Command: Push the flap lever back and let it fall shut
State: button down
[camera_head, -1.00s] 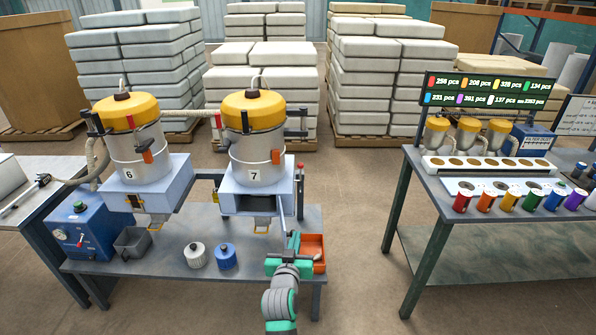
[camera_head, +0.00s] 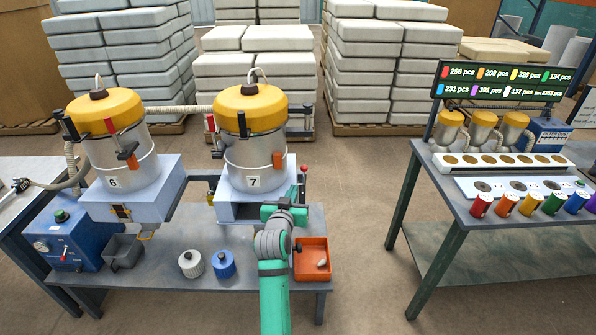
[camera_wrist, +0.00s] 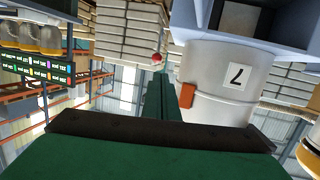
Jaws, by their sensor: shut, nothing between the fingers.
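A small red knob (camera_head: 303,168), which looks like the flap lever's end, is at the right side of the machine numbered 7 (camera_head: 257,155). In the wrist view the red knob (camera_wrist: 156,58) appears just past my fingertips; I cannot tell whether they touch. My gripper (camera_head: 302,188) is shut and empty, beside the right side of the pale blue box (camera_head: 228,194) under that machine. Its green fingers show in the wrist view (camera_wrist: 161,95). The box has a dark front opening (camera_head: 247,211). The lever's stem and the flap are largely hidden by my gripper.
An orange bin (camera_head: 325,246) holding small parts is right of my arm. Machine 6 (camera_head: 120,160) is at the left. Clear floor lies right of the table.

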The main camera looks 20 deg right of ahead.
aim_at(304, 170)
jog(key=x, duration=1.3)
jog(key=shift+s+d, duration=0.15)
jog(key=shift+d, duration=0.2)
